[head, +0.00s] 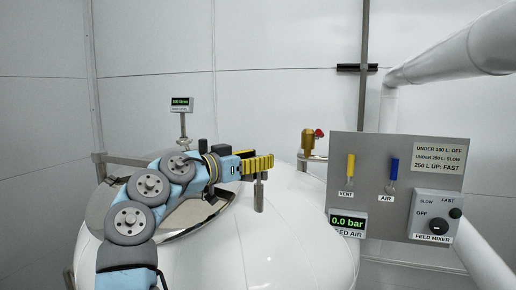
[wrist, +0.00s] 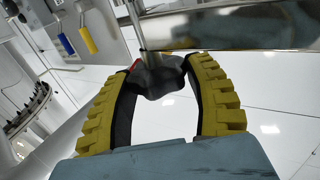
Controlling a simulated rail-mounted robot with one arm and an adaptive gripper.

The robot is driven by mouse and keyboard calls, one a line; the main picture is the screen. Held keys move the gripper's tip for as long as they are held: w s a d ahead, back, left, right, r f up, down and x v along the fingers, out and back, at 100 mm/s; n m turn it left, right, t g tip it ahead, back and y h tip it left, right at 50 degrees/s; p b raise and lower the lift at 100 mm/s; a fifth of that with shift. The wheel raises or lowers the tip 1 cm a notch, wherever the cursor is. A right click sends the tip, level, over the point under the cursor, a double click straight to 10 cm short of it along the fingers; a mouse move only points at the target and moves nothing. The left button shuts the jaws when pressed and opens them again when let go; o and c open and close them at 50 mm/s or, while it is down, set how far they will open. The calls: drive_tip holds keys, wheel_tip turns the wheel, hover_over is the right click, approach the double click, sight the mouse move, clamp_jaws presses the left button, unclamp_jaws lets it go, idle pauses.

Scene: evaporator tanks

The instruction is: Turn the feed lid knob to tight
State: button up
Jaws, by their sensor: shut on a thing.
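My gripper (wrist: 161,100) has yellow ribbed fingers. In the wrist view they close around a dark lobed knob (wrist: 158,78) on a metal stem, and the fingertips touch its sides. The knob is the feed lid knob as far as I can tell; a small red mark shows at its left edge. In the head view my gripper (head: 258,163) is over the right side of the shiny tank lid (head: 185,222), at a short metal post (head: 259,194). The knob itself is hidden there behind the fingers.
A grey panel (head: 402,150) at the right carries a yellow VENT lever (head: 350,167), a blue AIR lever (head: 393,170), a 0.0 bar display (head: 348,222) and a FEED MIXER dial (head: 438,226). A brass valve (head: 308,142) stands behind the tank. A small display (head: 181,104) stands behind the lid.

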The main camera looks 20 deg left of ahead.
drive_tip(key=shift+m+g+h+p, duration=1.25)
drive_tip(key=shift+h+p, duration=0.35)
drive_tip(key=shift+p, duration=2.05)
drive_tip(key=shift+w+f, duration=0.1)
drive_tip(key=shift+f, duration=0.05)
drive_tip(key=o, duration=1.2)
drive_tip(key=shift+d, duration=0.1)
drive_tip(key=shift+s+a, duration=0.5)
drive_tip(key=v, duration=1)
drive_tip(key=shift+s+a, duration=0.25)
drive_tip(key=shift+a, duration=0.05)
